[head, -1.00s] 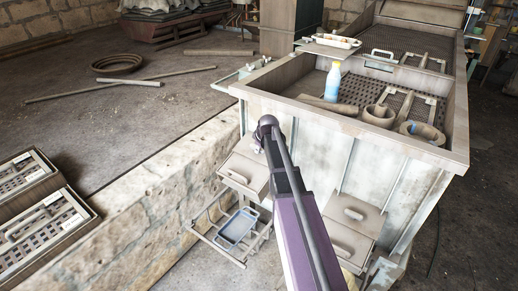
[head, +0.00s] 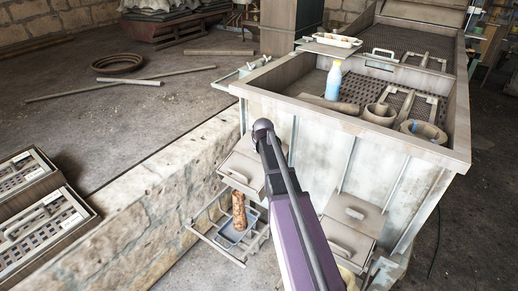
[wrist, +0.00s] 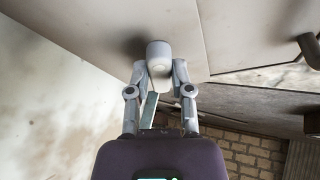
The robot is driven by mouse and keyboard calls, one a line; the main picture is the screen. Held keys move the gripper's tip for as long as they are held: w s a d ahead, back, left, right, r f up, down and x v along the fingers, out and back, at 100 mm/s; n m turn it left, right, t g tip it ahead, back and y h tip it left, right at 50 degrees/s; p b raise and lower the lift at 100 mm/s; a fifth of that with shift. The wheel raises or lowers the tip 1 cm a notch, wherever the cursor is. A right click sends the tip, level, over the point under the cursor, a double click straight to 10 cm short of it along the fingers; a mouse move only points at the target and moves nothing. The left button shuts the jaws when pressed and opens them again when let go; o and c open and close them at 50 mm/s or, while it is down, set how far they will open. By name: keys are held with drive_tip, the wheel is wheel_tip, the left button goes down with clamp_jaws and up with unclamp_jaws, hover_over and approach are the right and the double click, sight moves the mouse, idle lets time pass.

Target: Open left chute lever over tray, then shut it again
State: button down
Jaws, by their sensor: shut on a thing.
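In the wrist view my gripper (wrist: 160,72) is shut on a pale grey rounded knob, the lever (wrist: 158,49), which stands out from a pale panel. The left chute (head: 240,174) is a pale box on the front of the big hopper, partly behind my arm. Below it, the blue tray (head: 222,241) rests on a metal rack. A brown, lumpy, elongated mass (head: 239,211) shows between the chute and the tray, its lower end over the tray. I cannot tell whether it is loose material.
The right chute (head: 346,240) with a similar box is beside my arm. A low stone wall (head: 150,190) runs along the left. On the hopper are a bottle (head: 333,80) and several bowls. Crates (head: 45,228) lie at far left.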

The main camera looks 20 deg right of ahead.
drive_tip(key=m+h, duration=0.1)
drive_tip(key=m, duration=0.3)
drive_tip(key=a+m+h+b, duration=0.1)
drive_tip(key=m, duration=0.1)
drive_tip(key=shift+f+h, duration=0.15)
drive_tip(key=shift+h, duration=0.15)
drive_tip(key=m+h, duration=0.1)
drive_tip(key=m, duration=0.2)
drive_tip(key=m+g, duration=0.1)
drive_tip(key=m, duration=0.2)
drive_tip(key=shift+w+a+h, duration=0.15)
drive_tip(key=shift+h, duration=0.25)
drive_tip(key=shift+m, duration=0.3)
drive_tip(key=c, duration=0.5)
unclamp_jaws()
drive_tip(key=shift+n, duration=0.4)
